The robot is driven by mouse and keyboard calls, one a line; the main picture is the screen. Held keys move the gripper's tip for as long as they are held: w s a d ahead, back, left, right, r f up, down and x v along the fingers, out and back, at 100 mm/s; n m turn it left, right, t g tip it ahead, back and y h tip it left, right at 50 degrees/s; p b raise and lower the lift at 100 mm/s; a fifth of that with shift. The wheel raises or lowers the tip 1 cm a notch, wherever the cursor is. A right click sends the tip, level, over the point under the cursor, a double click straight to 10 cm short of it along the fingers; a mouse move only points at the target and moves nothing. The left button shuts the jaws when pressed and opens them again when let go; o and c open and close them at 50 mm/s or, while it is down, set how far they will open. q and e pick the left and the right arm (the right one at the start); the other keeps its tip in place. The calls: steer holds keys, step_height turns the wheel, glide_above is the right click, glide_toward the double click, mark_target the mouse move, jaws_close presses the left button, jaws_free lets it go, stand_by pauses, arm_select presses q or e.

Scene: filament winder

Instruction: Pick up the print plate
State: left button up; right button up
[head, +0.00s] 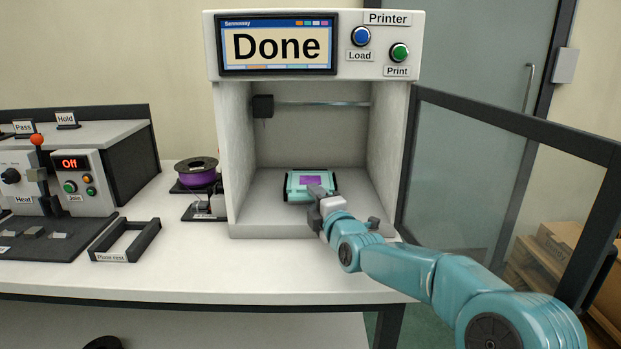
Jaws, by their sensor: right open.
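The print plate (296,191) is a small teal plate with dark side edges, lying on the floor of the open printer (223,150). A flat purple print (309,181) lies on it. My right gripper (318,196) reaches in from the right and is at the plate's front right edge, open. Its fingers overlap the plate in the picture, so I cannot tell whether they touch it. The printer's screen (276,45) reads "Done". My left gripper is out of view.
The printer's glass door (500,170) stands open on the right. A purple spool (196,174) and a joining station (75,180) reading "Off" stand further left. The table front is clear.

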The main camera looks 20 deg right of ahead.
steer(key=shift+f, duration=0.15)
jaws_close()
step_height(320, 180, up, 20)
steer(key=p, duration=0.9)
